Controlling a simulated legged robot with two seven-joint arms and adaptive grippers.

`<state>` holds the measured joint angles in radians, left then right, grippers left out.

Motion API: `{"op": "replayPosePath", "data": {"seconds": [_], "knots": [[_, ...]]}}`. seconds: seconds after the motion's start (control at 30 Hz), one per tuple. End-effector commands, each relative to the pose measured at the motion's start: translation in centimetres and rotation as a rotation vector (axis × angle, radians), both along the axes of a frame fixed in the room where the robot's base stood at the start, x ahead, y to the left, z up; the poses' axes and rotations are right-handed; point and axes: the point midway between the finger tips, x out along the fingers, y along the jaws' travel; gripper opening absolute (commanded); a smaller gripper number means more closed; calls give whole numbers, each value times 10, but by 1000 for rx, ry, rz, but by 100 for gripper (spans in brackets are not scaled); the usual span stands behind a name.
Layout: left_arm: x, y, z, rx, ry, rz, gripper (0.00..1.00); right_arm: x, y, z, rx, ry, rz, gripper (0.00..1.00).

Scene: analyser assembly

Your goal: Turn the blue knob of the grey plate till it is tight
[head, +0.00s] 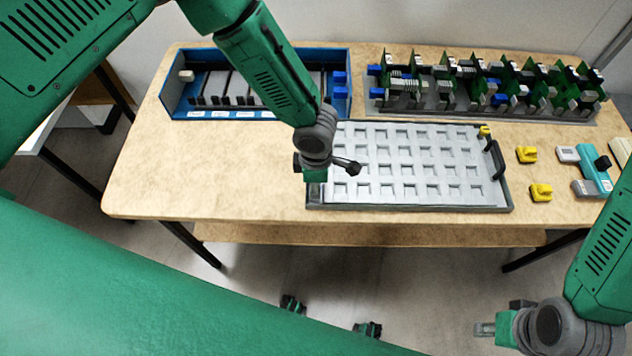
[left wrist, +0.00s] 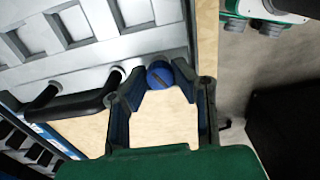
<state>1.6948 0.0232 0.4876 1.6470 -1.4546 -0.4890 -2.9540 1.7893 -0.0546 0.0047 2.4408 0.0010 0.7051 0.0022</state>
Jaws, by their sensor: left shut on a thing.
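The grey plate (head: 310,200) lies flat on the table with rows of square recesses. The blue knob (left wrist: 160,74) sits at the plate's edge in the left wrist view, a round head with a dark slot across it. My left gripper (left wrist: 163,84) has its fingertips on either side of the knob and is shut on it. In the head view my left gripper (head: 314,174) is at the plate's left end and hides the knob. My right gripper (head: 485,329) is at the lower right, clear of the table; its finger opening is unclear.
The plate has a dark handle (head: 495,160) at its right end and a yellow knob (head: 485,131). Loose yellow pieces (head: 541,192) lie to its right, near a teal device (head: 597,178). A blue tray (head: 174,100) and a circuit-board rack (head: 480,111) stand behind. The table's left is clear.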

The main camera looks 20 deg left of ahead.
Motion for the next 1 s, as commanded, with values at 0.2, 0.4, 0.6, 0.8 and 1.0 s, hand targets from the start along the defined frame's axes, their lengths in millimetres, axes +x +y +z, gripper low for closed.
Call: {"op": "replayPosePath", "data": {"seconds": [0.2,0.4,0.6,0.8,1.0], "knots": [[7,-1,4,-4,-14,-36,0,0,0,2,0,0,0,26],[7,-1,4,-3,-15,-42,0,0,0,2,0,0,0,26],[7,-1,4,-2,-14,-41,0,0,0,2,0,0,0,26],[5,0,2,0,-10,-41,43,0,0,2,0,0,0,26],[3,0,1,0,-5,-40,43,0,0,2,0,0,0,26]]}}
